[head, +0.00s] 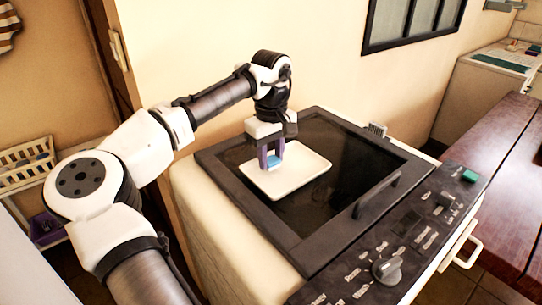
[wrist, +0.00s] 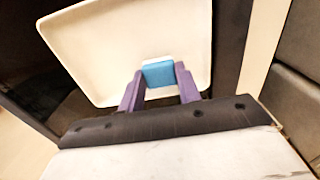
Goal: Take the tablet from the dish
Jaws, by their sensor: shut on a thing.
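The tablet (wrist: 158,74) is a small light-blue block. It sits between the purple fingers of my gripper (wrist: 160,85) in the wrist view, and the gripper is shut on it. In the head view my gripper (head: 271,158) points straight down over the dish, with a bit of the blue tablet (head: 274,163) showing between the fingers. The dish (head: 300,180) is a shallow cream square tray, also in the wrist view (wrist: 100,50). I cannot tell whether the tablet still touches the dish floor.
The dish stands on the dark glass lid (head: 345,160) of a washing machine. A lid handle (head: 377,194) and a panel with a knob (head: 387,270) lie toward the front right. A wall is behind, and a wooden table (head: 505,170) is at right.

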